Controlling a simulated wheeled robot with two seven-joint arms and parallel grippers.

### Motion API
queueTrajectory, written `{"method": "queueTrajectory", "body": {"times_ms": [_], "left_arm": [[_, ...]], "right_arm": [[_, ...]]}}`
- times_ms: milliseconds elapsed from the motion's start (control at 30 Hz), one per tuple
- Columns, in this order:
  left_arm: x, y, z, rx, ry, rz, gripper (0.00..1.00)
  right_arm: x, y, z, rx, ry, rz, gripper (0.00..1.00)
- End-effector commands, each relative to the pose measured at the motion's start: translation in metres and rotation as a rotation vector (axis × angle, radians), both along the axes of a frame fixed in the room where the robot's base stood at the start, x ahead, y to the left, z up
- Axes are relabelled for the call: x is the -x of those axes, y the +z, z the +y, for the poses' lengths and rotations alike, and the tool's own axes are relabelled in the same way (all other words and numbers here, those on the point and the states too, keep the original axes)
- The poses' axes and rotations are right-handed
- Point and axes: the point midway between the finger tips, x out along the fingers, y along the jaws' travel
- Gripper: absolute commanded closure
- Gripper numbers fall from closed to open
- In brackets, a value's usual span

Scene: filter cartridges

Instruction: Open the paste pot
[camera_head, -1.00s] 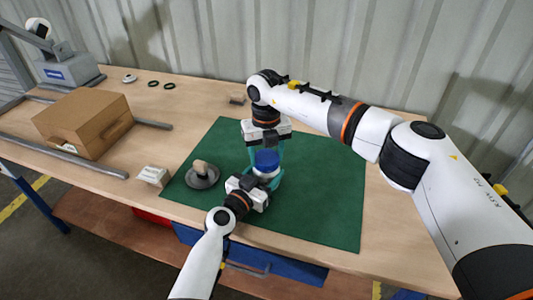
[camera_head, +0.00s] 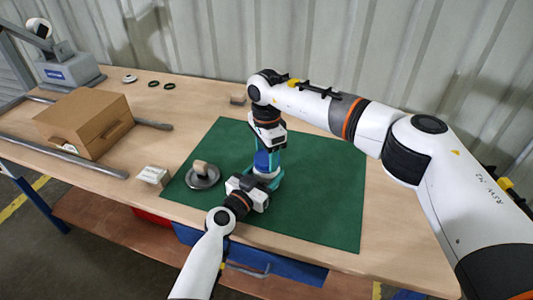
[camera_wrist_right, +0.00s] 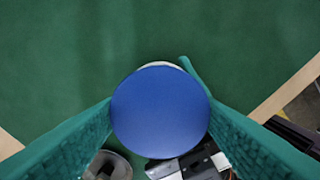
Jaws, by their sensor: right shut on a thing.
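The paste pot (camera_head: 264,173) stands on the green mat (camera_head: 315,190), its pale body mostly hidden by my grippers. Its blue lid (camera_head: 261,160) sits on top and fills the middle of the right wrist view (camera_wrist_right: 160,110). My right gripper (camera_head: 266,157) points down from above, its teal fingers shut on the lid from both sides. My left gripper (camera_head: 266,181) comes in low from the front, its teal fingers around the pot's body below the lid. It looks shut on the pot, though its fingertips are partly hidden.
A dark round dish (camera_head: 202,178) with a tan-topped object stands left of the pot. A small white label block (camera_head: 153,176) and a cardboard box (camera_head: 85,120) are further left. A small brown block (camera_head: 238,100) lies behind the mat. The mat's right side is clear.

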Motion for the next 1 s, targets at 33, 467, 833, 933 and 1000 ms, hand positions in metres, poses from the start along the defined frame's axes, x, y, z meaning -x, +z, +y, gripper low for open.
{"method": "queueTrajectory", "body": {"times_ms": [33, 467, 833, 933, 1000], "left_arm": [[0.000, -0.001, 0.001, -0.001, 0.001, 0.002, 1.00], [0.000, -0.001, 0.001, -0.001, 0.000, 0.002, 1.00], [0.000, -0.001, 0.001, -0.001, 0.001, 0.002, 1.00], [0.000, -0.001, 0.001, -0.001, 0.001, 0.002, 1.00], [0.000, -0.001, 0.001, -0.001, 0.001, 0.002, 1.00]], "right_arm": [[-0.001, 0.000, -0.001, 0.001, -0.003, -0.002, 0.69], [-0.001, 0.001, -0.001, 0.001, -0.002, -0.002, 0.69], [-0.001, 0.010, -0.001, 0.000, -0.003, -0.001, 0.69], [-0.001, 0.013, -0.001, 0.000, -0.003, -0.002, 0.69], [-0.001, 0.016, -0.001, 0.000, -0.003, -0.002, 0.69]]}}
